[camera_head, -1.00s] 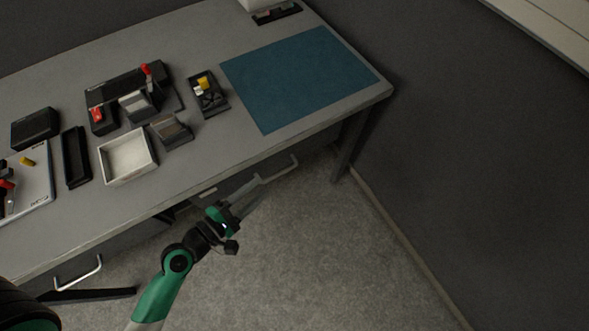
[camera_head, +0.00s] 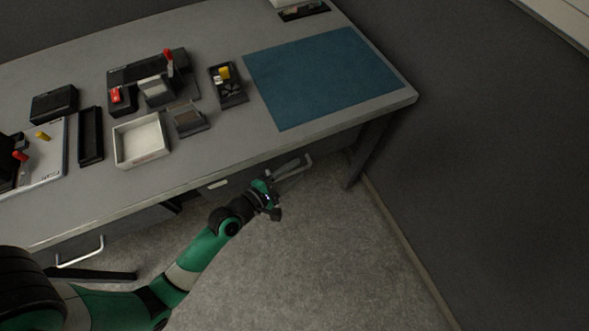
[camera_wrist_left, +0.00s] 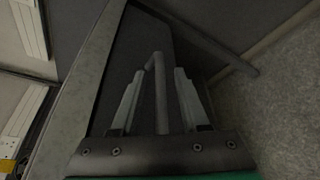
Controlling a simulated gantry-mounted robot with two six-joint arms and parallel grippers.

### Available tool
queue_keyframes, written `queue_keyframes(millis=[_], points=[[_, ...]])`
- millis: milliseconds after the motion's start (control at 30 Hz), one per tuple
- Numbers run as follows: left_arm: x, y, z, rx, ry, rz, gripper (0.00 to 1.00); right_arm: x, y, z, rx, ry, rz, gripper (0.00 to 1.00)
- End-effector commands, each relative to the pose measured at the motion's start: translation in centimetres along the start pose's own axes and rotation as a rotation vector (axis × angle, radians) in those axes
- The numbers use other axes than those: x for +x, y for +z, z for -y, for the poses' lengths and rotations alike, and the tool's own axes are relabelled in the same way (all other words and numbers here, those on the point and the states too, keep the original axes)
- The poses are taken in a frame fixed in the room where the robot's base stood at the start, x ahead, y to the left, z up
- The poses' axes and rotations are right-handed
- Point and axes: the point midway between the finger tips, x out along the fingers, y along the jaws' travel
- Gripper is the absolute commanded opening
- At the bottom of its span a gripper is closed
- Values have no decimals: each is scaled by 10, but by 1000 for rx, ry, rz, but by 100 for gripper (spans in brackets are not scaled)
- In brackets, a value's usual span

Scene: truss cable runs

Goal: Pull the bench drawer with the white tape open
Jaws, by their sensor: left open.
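The bench drawer under the right part of the bench carries a small white tape (camera_head: 218,184) on its dark front. Its pale bar handle (camera_head: 304,166) sticks out beneath the blue mat's edge. My left gripper (camera_head: 280,177) is at this handle, below the bench edge. In the left wrist view my left gripper (camera_wrist_left: 158,76) is open, with the handle (camera_wrist_left: 160,90) between its two fingers. Small gaps show on both sides, so the fingers do not look closed on it. The drawer front is mostly hidden by the bench top and my arm. My right gripper is not in view.
Another drawer handle (camera_head: 80,253) is at the lower left. The bench top (camera_head: 215,145) holds a white bin (camera_head: 140,141), a blue mat (camera_head: 325,75) and several small dark items. A bench leg (camera_head: 370,150) stands right of the handle. The floor in front is clear.

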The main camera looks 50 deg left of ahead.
Motion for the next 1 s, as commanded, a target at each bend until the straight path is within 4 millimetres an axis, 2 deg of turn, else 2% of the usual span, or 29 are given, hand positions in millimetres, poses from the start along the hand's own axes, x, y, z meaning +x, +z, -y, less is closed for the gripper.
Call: queue_keyframes(millis=[300, 500, 567, 1000], points=[[5, 0, 0, 0, 0, 0, 45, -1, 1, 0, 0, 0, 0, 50], [5, 0, 0, 0, 0, 0, 9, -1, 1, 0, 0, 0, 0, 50], [5, 0, 0, 0, 0, 0, 0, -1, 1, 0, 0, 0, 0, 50], [5, 0, 0, 0, 0, 0, 0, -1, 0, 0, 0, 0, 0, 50]])
